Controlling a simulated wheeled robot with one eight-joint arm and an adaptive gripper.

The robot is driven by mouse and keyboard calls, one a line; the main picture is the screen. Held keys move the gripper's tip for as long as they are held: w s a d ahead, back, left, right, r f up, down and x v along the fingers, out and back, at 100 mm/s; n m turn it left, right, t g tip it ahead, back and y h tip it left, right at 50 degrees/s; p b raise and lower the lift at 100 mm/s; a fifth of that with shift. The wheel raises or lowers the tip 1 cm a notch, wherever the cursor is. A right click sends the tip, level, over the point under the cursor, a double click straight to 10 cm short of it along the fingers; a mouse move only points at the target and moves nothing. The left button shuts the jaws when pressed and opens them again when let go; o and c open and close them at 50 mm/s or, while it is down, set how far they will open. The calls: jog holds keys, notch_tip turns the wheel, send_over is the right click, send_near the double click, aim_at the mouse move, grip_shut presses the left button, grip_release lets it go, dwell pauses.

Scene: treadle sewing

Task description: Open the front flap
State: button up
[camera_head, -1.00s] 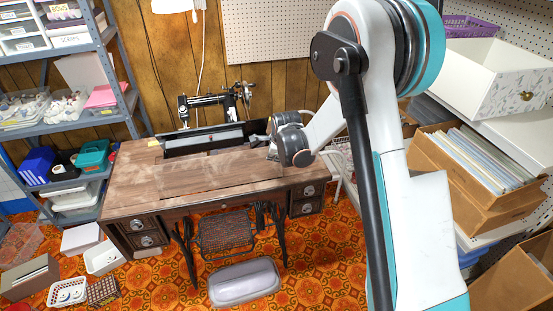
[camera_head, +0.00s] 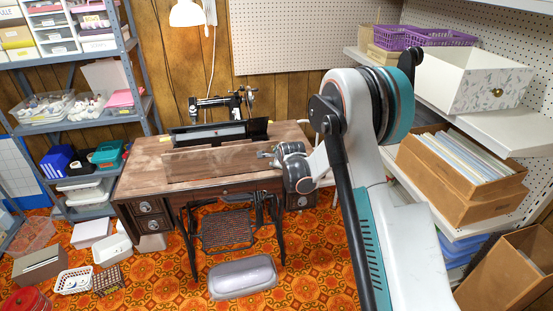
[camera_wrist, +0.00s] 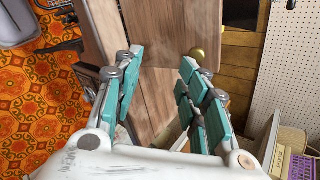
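The sewing table (camera_head: 140,180) is a wooden treadle cabinet with a dark machine (camera_head: 215,103) standing at its back. The front flap (camera_head: 205,163) is a brown wooden panel, raised off the tabletop and tilted up along its long edge. Behind it is the dark machine opening with a black panel (camera_head: 258,128). My gripper (camera_head: 268,153) is at the flap's right end. In the wrist view my gripper (camera_wrist: 160,68) has its teal fingers spread apart, with the wooden flap (camera_wrist: 180,30) showing between and beyond them. Whether a finger touches the flap cannot be told.
Grey shelving (camera_head: 85,125) stands at the left. At the right are a shelf with a white drawer (camera_head: 470,85) and a cardboard box of files (camera_head: 460,165). A grey cushion-like object (camera_head: 243,278) lies on the patterned floor before the treadle. A white lamp (camera_head: 187,13) hangs above.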

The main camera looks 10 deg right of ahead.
jog(key=v, duration=1.2)
jog(key=shift+a+r, duration=0.15)
jog(key=shift+a, duration=0.1)
jog(key=shift+s+r, duration=0.1)
